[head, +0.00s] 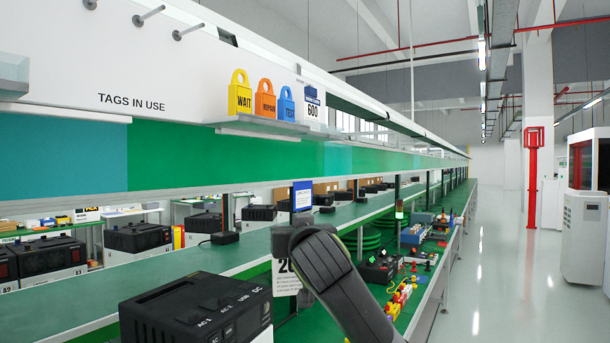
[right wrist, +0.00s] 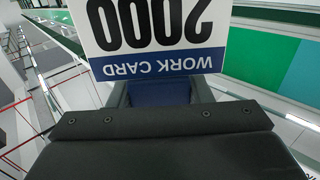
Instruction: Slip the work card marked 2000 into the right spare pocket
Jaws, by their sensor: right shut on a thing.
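The work card marked 2000 (right wrist: 152,32) shows upside down in the right wrist view, with a blue WORK CARD band. My right gripper (right wrist: 160,92) is shut on its blue-banded end. In the head view the card (head: 284,278) hangs below my right gripper (head: 290,238), which hides its upper part; only the start of its number shows. The card is above the green line, apart from the upper board. Another work card marked 600 (head: 313,108) stands at the right end of the tag shelf. I cannot make out the right spare pocket. My left gripper is not in view.
The upper board reads TAGS IN USE and has metal pegs (head: 148,16). Yellow, orange and blue tags (head: 264,98) stand on its shelf (head: 262,124). A black power unit (head: 196,308) is near at the lower left. A blue sign (head: 302,195) stands behind my gripper.

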